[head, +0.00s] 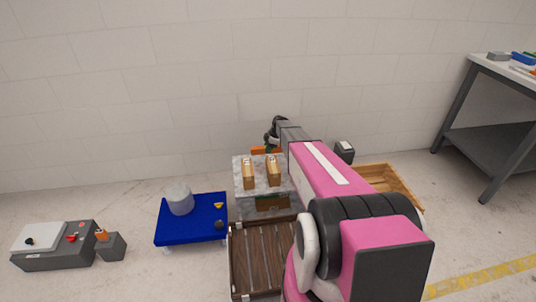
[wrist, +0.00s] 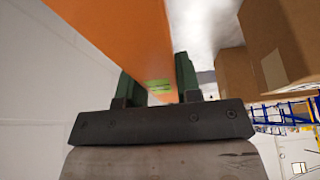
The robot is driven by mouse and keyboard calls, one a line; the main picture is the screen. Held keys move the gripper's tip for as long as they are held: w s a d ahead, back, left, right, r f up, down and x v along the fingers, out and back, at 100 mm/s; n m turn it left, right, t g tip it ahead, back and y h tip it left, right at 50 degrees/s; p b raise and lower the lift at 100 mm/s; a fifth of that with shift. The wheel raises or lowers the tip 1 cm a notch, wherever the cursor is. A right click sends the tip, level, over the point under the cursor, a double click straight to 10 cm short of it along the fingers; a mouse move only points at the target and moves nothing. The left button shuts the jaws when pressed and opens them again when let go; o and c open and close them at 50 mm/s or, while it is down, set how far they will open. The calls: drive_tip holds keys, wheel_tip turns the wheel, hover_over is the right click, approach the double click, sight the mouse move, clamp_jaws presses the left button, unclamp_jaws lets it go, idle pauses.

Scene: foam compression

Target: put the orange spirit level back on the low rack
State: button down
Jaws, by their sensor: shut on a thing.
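The orange spirit level (wrist: 115,25) is held between the green fingers of my gripper (wrist: 158,80) in the wrist view and runs out past the top edge. In the head view only a small orange part of the level (head: 258,150) shows, behind the boxes at the far edge of a low grey-topped stand (head: 241,187), which may be the low rack. My gripper (head: 268,147) is mostly hidden by my pink arm there. I cannot tell whether the level touches the stand's top.
Two cardboard boxes (head: 248,173) stand on the grey top, close right of the level in the wrist view (wrist: 285,45). A dark slatted wooden crate (head: 264,262) is in front, a blue stand (head: 180,232) left, a light wooden crate (head: 397,186) right. A wall stands behind.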

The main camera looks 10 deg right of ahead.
wheel_tip(320, 180, down, 4)
drive_tip(key=shift+f, duration=0.1)
idle(0.4)
drive_tip(key=c, duration=0.8)
unclamp_jaws()
drive_tip(key=v, duration=1.2)
drive_tip(key=shift+s, duration=0.1)
drive_tip(key=s+a+r+m+h, duration=0.1)
drive_tip(key=s+r+m, duration=0.3)
drive_tip(key=s, duration=0.8)
drive_tip(key=s+a+r+m+h, duration=0.2)
drive_tip(key=s+r+m, duration=0.2)
drive_tip(key=s+m, duration=0.4)
drive_tip(key=s+a+r+m+h, duration=0.1)
drive_tip(key=s+r+m, duration=0.3)
drive_tip(key=s, duration=1.3)
drive_tip(key=shift+a+m, duration=0.25)
drive_tip(key=shift+m, duration=0.75)
